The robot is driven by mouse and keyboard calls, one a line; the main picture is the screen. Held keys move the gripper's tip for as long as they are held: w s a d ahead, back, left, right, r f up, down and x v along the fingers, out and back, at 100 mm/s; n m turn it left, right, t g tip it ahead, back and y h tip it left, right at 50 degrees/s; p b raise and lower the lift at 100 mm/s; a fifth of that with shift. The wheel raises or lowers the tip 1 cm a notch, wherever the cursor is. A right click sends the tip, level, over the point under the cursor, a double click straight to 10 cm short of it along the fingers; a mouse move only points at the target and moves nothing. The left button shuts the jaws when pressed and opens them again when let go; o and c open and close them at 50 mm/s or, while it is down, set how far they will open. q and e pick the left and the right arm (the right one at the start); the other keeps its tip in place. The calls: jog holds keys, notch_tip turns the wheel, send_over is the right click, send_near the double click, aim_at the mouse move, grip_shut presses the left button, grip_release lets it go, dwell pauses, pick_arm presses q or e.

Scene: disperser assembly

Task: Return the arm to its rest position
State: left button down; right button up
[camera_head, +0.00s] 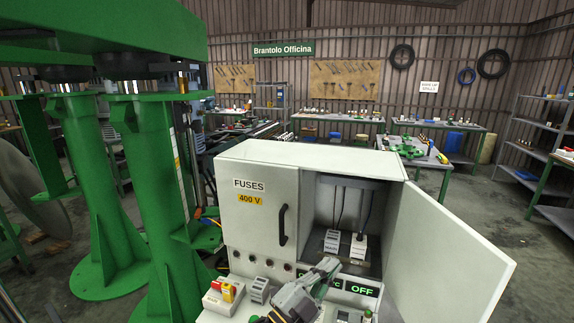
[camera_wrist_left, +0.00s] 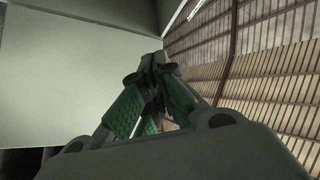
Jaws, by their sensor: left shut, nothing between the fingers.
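My left gripper (camera_head: 328,266) is in front of the lower part of the fuse cabinet (camera_head: 262,162) in the head view. Its fingers meet at the tips in the left wrist view (camera_wrist_left: 155,62), with nothing between them. My left arm comes up from the bottom edge of the head view and partly covers the cabinet's front panel. In the left wrist view a pale flat surface fills the left side, beside the fingers. My right gripper does not show.
The cabinet's right door (camera_head: 450,255) stands wide open. Two white fuse units (camera_head: 357,248) stand inside. A green OFF display (camera_head: 362,290) is below the opening. A red and yellow switch block (camera_head: 222,291) sits at the front left. Green machine columns (camera_head: 155,190) stand at the left.

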pick_arm(q)
jog(key=w+a+f+n+t+y, duration=0.2)
jog(key=a+n+y, duration=0.2)
jog(key=a+n, duration=0.1)
jog(key=w+a+f+n+t+y, duration=0.1)
jog(key=w+a+f+n+y, duration=0.15)
jog(key=a+n+y, duration=0.2)
jog(key=s+a+f+n+g+y, duration=0.4)
jog(key=s+a+f, duration=0.1)
jog(key=a+f, duration=0.35)
jog(key=s+a+f+n+g+y, duration=0.4)
jog(key=s+a+f, duration=0.1)
jog(key=a+f, duration=0.35)
jog(key=s+a+f+g, duration=0.3)
jog(key=s, duration=0.4)
jog(key=s+a+f+g, duration=0.2)
jog(key=s+g, duration=0.1)
jog(key=s, duration=0.3)
jog(key=s+f+g, duration=0.1)
jog(key=s+f, duration=0.2)
jog(key=f, duration=3.1)
jog(key=s+a+f, duration=0.2)
jog(key=s+f, duration=0.7)
jog(key=s, duration=0.2)
jog(key=s+a+f+g, duration=0.1)
jog(key=s+a+f, duration=0.1)
jog(key=s+f, duration=0.8)
jog(key=shift+s+a+g, duration=0.2)
jog(key=shift+s+g, duration=0.1)
jog(key=shift+s, duration=0.3)
